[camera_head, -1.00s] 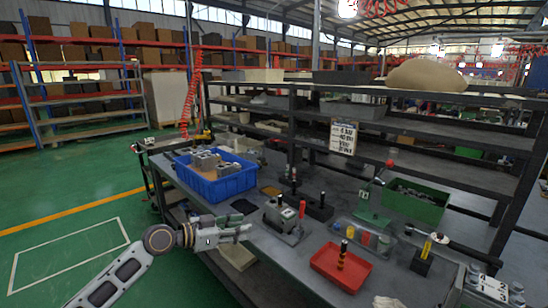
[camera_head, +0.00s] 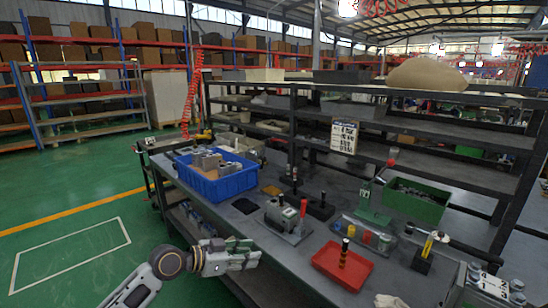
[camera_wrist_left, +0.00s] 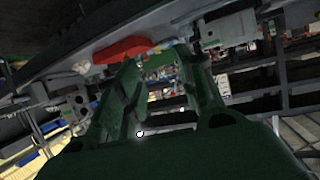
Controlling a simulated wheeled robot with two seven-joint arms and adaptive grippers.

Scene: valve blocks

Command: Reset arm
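My left gripper (camera_head: 250,253) is at the front edge of the workbench (camera_head: 235,215) in the head view, left of the red tray and below the blue bin. It holds nothing that I can see. In the left wrist view its two green fingers (camera_wrist_left: 158,62) stand apart with a gap between them. Grey valve blocks (camera_head: 208,160) sit in the blue bin (camera_head: 228,183). Another grey block (camera_head: 283,217) stands in a fixture on the bench. My right gripper does not show.
Dark shelving (camera_head: 410,130) stands behind. Green floor (camera_head: 55,200) is free at the left.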

